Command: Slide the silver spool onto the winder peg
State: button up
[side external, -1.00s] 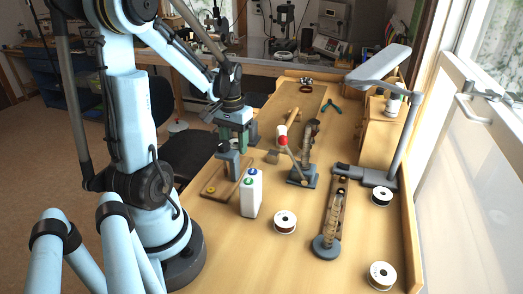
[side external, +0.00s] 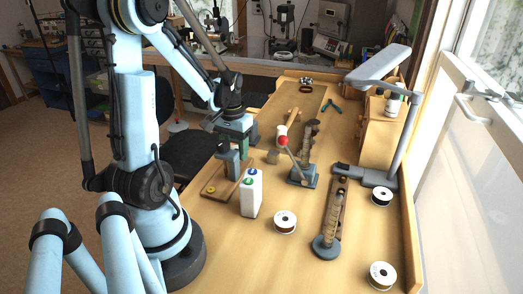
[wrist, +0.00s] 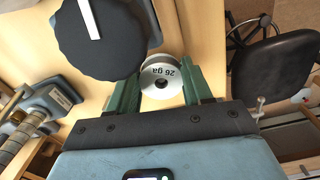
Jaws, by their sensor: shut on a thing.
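The silver spool (wrist: 162,88), marked "26 ga", is between the two green fingers of my gripper (wrist: 162,74) in the wrist view. The fingers are shut on its sides. In the side view my gripper (side external: 236,142) is low over the left edge of the bench, beside a grey post on a wooden board (side external: 211,191); I cannot make out the spool there. I cannot pick out the winder peg clearly in either view.
A white bottle (side external: 251,197) stands near the board. A wire spool (side external: 285,222) lies right of it, with others (side external: 382,196) (side external: 382,274) along the right edge.

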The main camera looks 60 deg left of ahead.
jog(key=shift+f, duration=0.6)
jog(key=o, duration=1.1)
jog(key=shift+r, duration=0.1)
jog(key=shift+r, duration=5.95)
